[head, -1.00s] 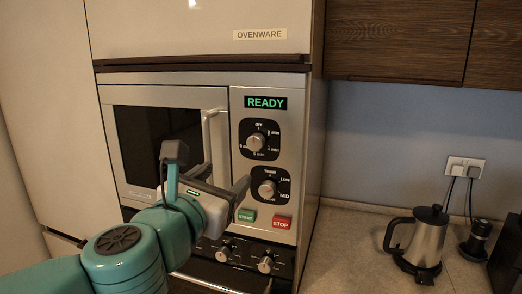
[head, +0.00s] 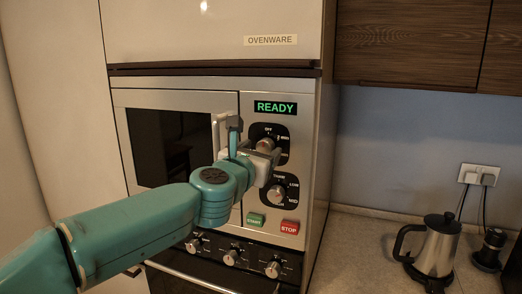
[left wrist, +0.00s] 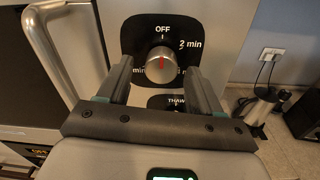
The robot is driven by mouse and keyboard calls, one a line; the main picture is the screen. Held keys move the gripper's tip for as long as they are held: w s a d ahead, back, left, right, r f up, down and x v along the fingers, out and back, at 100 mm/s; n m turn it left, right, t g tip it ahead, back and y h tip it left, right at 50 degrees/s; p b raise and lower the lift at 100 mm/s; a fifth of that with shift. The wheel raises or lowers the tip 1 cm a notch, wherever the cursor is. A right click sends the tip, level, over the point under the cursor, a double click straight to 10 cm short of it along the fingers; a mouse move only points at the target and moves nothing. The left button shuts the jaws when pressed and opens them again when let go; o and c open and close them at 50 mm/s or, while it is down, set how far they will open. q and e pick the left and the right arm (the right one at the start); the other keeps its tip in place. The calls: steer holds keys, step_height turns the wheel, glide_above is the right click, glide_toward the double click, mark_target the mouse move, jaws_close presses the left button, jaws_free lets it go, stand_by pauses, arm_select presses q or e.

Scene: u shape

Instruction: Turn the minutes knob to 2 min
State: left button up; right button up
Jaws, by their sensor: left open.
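The minutes knob (head: 265,146) is the upper knob on the microwave panel, a silver dial on a black plate. In the left wrist view the knob (left wrist: 161,60) has its red mark pointing up at OFF, with "2 min" at its upper right. My left gripper (left wrist: 158,82) is open, its two fingers on either side of the knob's lower area, apart from it as far as I can tell. In the head view my left gripper (head: 258,147) partly covers the knob and its plate. My right gripper is not in view.
The lower mode knob (head: 278,194) sits just below, with the green START button (head: 255,221) and red STOP button (head: 289,227) under it. The display (head: 275,107) reads READY. The door handle (left wrist: 52,52) is close left. A kettle (head: 437,246) stands on the counter.

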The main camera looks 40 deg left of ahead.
arm_select(q)
steer(key=shift+w, duration=0.2)
steer(key=shift+r, duration=0.1)
steer(key=c, duration=1.1)
steer(key=shift+o, duration=0.2)
steer(key=shift+m, duration=0.3)
steer(key=m, duration=0.5)
steer(key=shift+m, duration=0.3)
steer(key=m+p, duration=0.1)
steer(key=m, duration=0.4)
steer(key=shift+m, duration=0.3)
